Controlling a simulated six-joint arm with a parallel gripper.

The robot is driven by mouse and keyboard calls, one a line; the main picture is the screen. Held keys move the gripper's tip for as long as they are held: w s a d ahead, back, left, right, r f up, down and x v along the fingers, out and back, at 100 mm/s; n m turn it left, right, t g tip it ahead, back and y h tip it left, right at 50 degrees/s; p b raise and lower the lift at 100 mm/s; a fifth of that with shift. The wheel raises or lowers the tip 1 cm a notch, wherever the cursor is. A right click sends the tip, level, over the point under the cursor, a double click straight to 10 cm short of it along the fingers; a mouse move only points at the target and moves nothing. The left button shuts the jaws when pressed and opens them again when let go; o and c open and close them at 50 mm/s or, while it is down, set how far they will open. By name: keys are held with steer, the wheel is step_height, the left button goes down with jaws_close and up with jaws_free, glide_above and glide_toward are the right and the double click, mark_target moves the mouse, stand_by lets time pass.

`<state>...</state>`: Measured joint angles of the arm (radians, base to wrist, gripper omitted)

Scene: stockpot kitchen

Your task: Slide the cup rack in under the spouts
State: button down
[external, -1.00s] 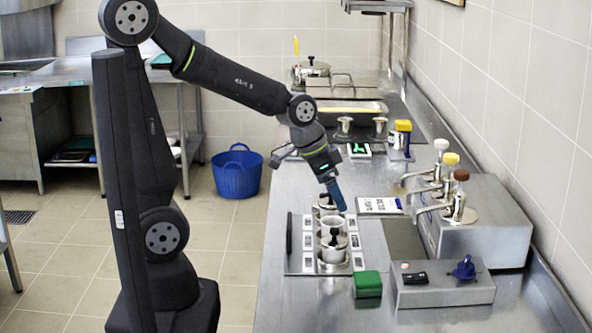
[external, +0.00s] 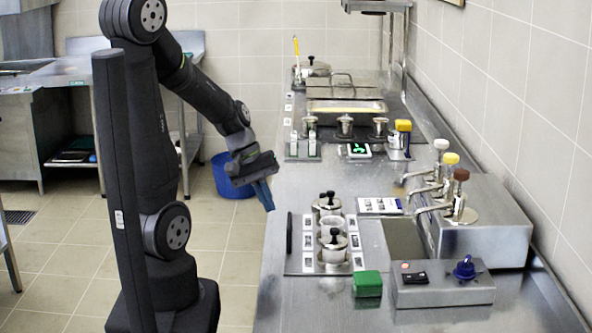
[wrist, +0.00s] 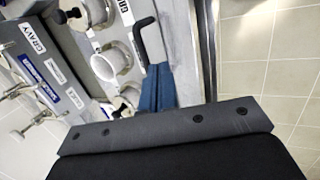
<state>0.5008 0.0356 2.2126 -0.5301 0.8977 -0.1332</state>
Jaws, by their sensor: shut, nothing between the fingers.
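The cup rack (external: 305,264) is a flat metal tray with pale labels and a black upright handle (external: 289,234) on its left side. My gripper (external: 268,206) has blue fingers, shut and empty, above the counter's left edge, behind and left of the handle. In the wrist view the fingers (wrist: 157,72) point toward the rack, with the black handle (wrist: 143,35) just beyond the tips, apparently not touching.
A green box (external: 367,284) and a grey control box with a blue knob (external: 464,268) stand right of the rack's near end. More lidded pots (external: 345,127) stand further back. Open floor lies left of the counter.

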steer(key=a+n+t+h, duration=0.2)
steer(key=a+n+h, duration=0.6)
steer(key=n, duration=1)
steer(key=d+f, duration=0.1)
steer(key=d, duration=0.1)
steer(key=d+f+y, duration=0.1)
steer(key=d+f, duration=0.1)
steer(key=d, duration=0.1)
steer(key=d+f+y, duration=0.1)
steer(key=d+f, duration=0.1)
steer(key=shift+w+d+f, duration=0.15)
steer(key=shift+w+d, duration=0.1)
steer(key=shift+d+r, duration=0.2)
steer(key=shift+d, duration=0.75)
glide_above(351, 241)
steer(key=shift+a, duration=0.25)
steer(key=shift+d+r, duration=0.1)
steer(key=shift+d, duration=0.15)
